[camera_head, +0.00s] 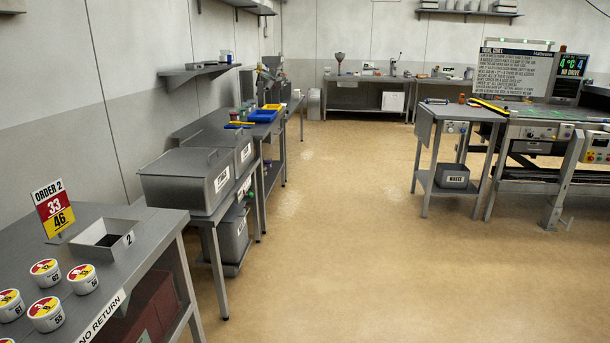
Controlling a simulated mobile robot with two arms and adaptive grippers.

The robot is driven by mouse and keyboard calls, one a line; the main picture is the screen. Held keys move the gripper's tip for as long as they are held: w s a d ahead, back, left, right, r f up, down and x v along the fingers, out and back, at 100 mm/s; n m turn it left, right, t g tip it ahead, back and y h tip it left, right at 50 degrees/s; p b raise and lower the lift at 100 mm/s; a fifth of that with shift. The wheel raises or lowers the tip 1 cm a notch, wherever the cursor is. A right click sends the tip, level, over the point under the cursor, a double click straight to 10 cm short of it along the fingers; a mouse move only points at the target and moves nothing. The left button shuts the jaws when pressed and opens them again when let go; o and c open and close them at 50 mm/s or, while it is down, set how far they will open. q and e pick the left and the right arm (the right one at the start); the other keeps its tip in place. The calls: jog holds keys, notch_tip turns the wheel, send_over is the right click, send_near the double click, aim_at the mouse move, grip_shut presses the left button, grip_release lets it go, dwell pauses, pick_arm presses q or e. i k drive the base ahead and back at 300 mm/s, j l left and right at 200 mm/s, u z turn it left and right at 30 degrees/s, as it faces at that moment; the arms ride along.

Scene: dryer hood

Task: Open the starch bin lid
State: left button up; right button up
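A large grey metal bin (190,195) with a lid (180,162) stands on a metal table along the left wall. The lid lies shut across the bin's top, with a small handle (211,157) near its right side. A white label (222,180) is on the bin's front; its lettering is too small to read surely. A second grey bin (243,155) with a white label stands just behind it. I cannot tell from the labels which one is the starch bin. Neither of my grippers shows in the head view.
A nearer table (170,270) holds several numbered tubs (83,279), an order sign (54,210) and a square tray (105,238). A grey container (233,236) sits below the bins. A waste box (452,176) is under the right table. The tan floor (340,240) between is clear.

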aim_at(177, 161)
jog(key=i+u, duration=0.1)
jog(key=i, duration=0.4)
jog(key=i+l+u, duration=0.15)
jog(key=i, duration=0.35)
jog(key=i+l+u, duration=0.1)
jog(key=i, duration=0.4)
jog(key=i+l+u, duration=0.1)
jog(key=i, duration=0.4)
jog(key=l, duration=0.1)
